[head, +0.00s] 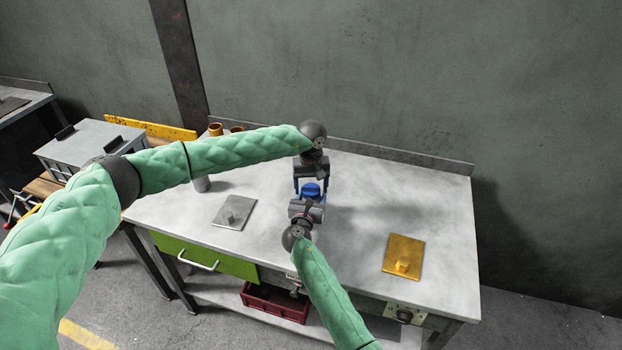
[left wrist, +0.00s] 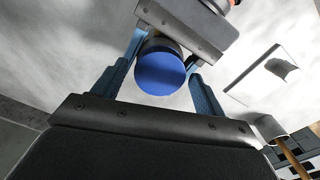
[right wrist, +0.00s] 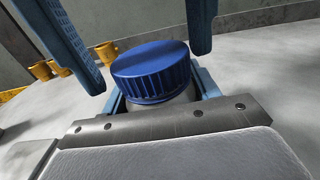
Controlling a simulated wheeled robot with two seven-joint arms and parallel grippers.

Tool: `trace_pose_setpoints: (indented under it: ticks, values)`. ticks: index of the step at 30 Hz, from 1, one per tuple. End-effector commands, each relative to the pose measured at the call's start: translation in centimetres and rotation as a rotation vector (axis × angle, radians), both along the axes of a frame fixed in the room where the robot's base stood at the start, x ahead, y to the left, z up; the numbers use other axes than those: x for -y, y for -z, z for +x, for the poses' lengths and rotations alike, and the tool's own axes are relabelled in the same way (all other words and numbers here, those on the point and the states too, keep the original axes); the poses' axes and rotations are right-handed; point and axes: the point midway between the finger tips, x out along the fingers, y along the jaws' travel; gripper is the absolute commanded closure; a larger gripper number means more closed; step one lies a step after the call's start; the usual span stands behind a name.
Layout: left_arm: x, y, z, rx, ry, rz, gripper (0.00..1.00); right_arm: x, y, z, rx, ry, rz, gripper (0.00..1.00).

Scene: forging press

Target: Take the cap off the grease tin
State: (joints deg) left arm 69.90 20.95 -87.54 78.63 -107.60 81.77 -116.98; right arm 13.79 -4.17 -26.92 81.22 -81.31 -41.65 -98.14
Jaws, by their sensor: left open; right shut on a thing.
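The grease tin has a round, ribbed blue cap (head: 311,189), seated on top in the right wrist view (right wrist: 152,70). A little of the grey tin body (right wrist: 165,108) shows under the cap; the rest is hidden by my right gripper. My right gripper (head: 306,207) is shut on the tin body, below the cap. My left gripper (head: 310,182) is open, reaching in from the far side. In the left wrist view its two blue fingers (left wrist: 162,88) stand on either side of the cap (left wrist: 160,70), with gaps showing.
The grey workbench (head: 355,240) is clear around the tin.

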Motion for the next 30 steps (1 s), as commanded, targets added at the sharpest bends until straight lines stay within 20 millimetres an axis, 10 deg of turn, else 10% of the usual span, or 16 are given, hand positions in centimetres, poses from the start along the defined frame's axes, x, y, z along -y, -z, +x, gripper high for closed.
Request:
trace_pose_setpoints:
  ticks: [8,15,30]
  values:
    - [-0.01,0.23,0.03,0.001,-0.001,0.0,0.28,-0.01,-0.09,0.02,0.001,0.0,0.0,1.0]
    - [-0.02,0.2,0.04,0.001,-0.001,0.0,0.73,0.0,-0.08,0.02,0.001,0.0,0.0,1.0]
    - [-0.01,0.13,0.06,0.001,-0.452,-0.001,0.73,0.01,-0.08,0.03,0.001,0.0,0.0,1.0]
